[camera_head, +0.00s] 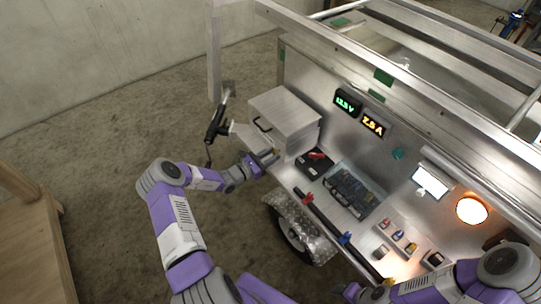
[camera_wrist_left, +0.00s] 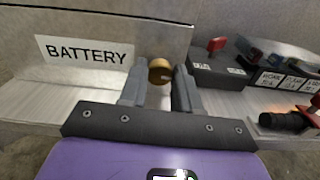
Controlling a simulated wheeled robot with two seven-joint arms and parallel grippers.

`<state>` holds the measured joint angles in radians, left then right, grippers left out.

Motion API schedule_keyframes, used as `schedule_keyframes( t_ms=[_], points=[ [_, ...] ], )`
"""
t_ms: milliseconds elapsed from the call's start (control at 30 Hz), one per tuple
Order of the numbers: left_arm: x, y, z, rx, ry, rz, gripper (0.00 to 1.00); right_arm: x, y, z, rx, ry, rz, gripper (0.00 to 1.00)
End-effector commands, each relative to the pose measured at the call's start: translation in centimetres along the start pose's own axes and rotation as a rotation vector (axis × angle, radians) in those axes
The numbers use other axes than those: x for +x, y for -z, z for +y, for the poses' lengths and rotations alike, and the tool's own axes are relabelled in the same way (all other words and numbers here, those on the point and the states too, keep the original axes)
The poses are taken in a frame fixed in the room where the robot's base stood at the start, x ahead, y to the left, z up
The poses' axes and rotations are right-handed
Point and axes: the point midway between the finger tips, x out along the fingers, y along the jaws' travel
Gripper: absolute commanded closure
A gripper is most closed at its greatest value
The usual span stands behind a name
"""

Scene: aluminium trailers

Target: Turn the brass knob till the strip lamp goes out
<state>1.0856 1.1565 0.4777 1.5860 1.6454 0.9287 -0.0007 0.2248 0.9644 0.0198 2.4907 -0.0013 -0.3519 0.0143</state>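The brass knob (camera_wrist_left: 160,70) is a small round piece beside the white BATTERY label (camera_wrist_left: 84,50). In the left wrist view it shows between the fingertips of my left gripper (camera_wrist_left: 161,84), with a gap visible at its sides. The gripper is open; contact with the knob is not visible. In the head view my left gripper (camera_head: 264,161) is at the lower front of the grey metal box (camera_head: 285,117). The strip lamp (camera_head: 431,180), a white rectangular panel, glows at right. My right gripper (camera_head: 356,292) is partly visible at the bottom edge, its fingers unclear.
A black switch block (camera_wrist_left: 217,69) with a red lever stands right of the knob. The panel carries a green 13.5 V display (camera_head: 347,103) and an amber 7.5 A display (camera_head: 373,124). A round orange lamp (camera_head: 472,209) glows at right. A black-handled jack (camera_head: 217,120) stands left of the box.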

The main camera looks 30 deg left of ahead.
Motion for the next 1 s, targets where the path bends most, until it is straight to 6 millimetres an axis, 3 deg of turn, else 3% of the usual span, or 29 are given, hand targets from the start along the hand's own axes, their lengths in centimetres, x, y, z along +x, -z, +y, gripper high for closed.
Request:
schedule_keyframes(
  t_ms=[33, 167, 467, 800, 1000],
  points=[
    [0.0, 0.0, 0.0, -0.001, 0.0, 0.0, 0.61, 0.0, 0.0, 0.0, 0.0, 0.0, 0.0, 0.43],
    [0.0, 0.0, 0.0, -0.002, 0.0, 0.0, 0.44, 0.0, 0.0, 0.0, 0.0, 0.0, 0.0, 0.43],
    [-0.2, 0.0, 0.0, -0.002, 0.0, 0.001, 0.44, -0.1, 0.0, 0.0, 0.0, 0.0, 0.0, 0.43],
    [-5.3, -0.1, 0.1, -0.003, -0.003, 0.003, 0.44, -1.2, -0.1, -0.4, 0.0, 0.0, 0.0, 0.43],
    [-7.3, 0.0, 0.0, -0.002, -0.001, 0.001, 0.44, -1.4, -0.1, -0.5, 0.0, 0.0, 0.0, 0.43]
  ],
)
